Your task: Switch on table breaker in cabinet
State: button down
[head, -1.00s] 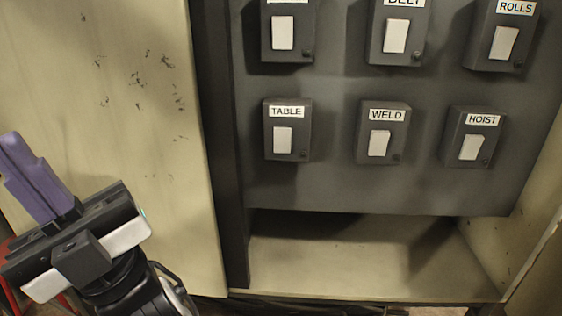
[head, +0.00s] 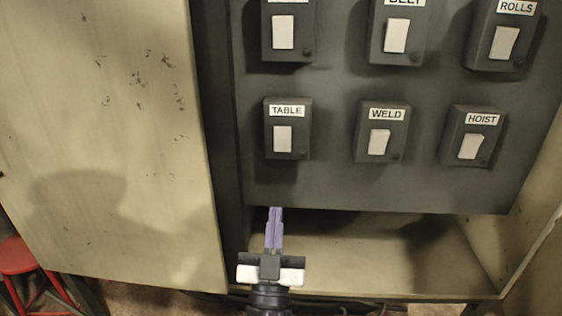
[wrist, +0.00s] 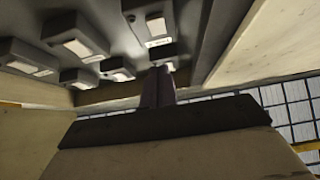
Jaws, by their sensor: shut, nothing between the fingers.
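The table breaker (head: 287,129) is a dark box with a white rocker and a "TABLE" label, at the left of the lower row on the grey panel in the head view. Which way its rocker is set I cannot tell. My gripper (head: 275,210) is shut and empty, its purple fingers pointing up below the table breaker, with a gap between them. In the wrist view my gripper (wrist: 161,72) points toward the panel, and several breaker boxes show there, their labels unreadable.
The weld breaker (head: 381,132) and hoist breaker (head: 473,136) stand to the right in the same row. More breakers, including rolls (head: 503,35), are above. A cream cabinet door (head: 110,130) stands at left. A red stool (head: 18,256) is at lower left.

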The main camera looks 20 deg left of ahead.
aim_at(282, 148)
jog(key=shift+w+b, duration=0.2)
jog(key=shift+b, duration=0.1)
jog(key=x, duration=0.4)
jog(key=f+x, duration=0.1)
jog(key=x, duration=0.3)
jog(key=w+x, duration=0.1)
jog(key=x, duration=0.3)
jog(key=shift+w+a+f, duration=0.15)
jog(key=shift+a+f, duration=0.1)
jog(key=shift+f, duration=0.05)
jog(key=shift+w+a, duration=0.1)
jog(key=shift+w, duration=0.25)
jog(key=shift+f+b, duration=0.1)
jog(key=shift+b, duration=0.2)
jog(key=shift+w+a+f+b, duration=0.1)
jog(key=shift+w+f+b, duration=0.05)
jog(key=shift+w+b, duration=0.2)
jog(key=shift+s, duration=0.1)
